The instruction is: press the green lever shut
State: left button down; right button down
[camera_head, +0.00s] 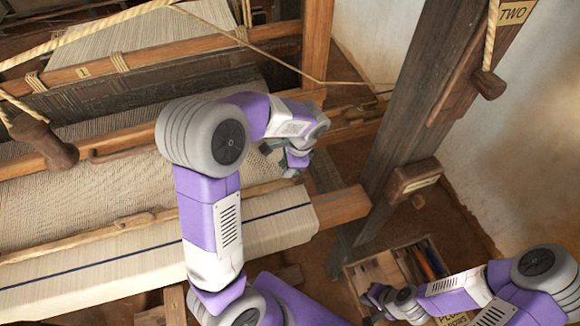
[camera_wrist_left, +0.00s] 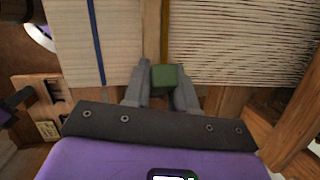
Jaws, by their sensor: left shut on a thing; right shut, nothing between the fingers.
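The green lever (camera_wrist_left: 166,78) shows in the left wrist view as a small green block between the fingers of my left gripper (camera_wrist_left: 163,86). The fingers are shut on it, beside the edge of the pale cloth. In the head view my left gripper (camera_head: 278,160) is at the right side of the loom, and the lever is mostly hidden there by the gripper and arm. I cannot tell the lever's angle. My right gripper (camera_head: 372,298) is shut and empty, low at the right beside a wooden box.
The wooden box (camera_head: 357,283) with compartments stands on the floor at the lower right. A dark post (camera_head: 410,110) rises right of the loom. The cloth roll (camera_head: 275,223) with a blue stripe lies in front of my left gripper. A wooden handle (camera_head: 45,143) hangs at the left.

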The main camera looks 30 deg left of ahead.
pick_arm(q)
jog(key=t+h+b, duration=0.1)
jog(key=s+a+f+t+h+b, duration=0.1)
jog(key=b, duration=0.1)
jog(key=shift+f, duration=0.2)
jog(key=shift+s+a+f+t+h+b, duration=0.15)
jog(key=shift+t+h+b, duration=0.2)
jog(key=shift+t+b, duration=0.25)
jog(key=shift+s+f+t+h+b, duration=0.15)
jog(key=shift+t+h+b, duration=0.25)
jog(key=shift+b, duration=0.3)
jog(key=shift+w, duration=0.1)
jog(key=c, duration=1)
grip_release()
jog(key=v, duration=0.7)
jog(key=shift+r, duration=0.3)
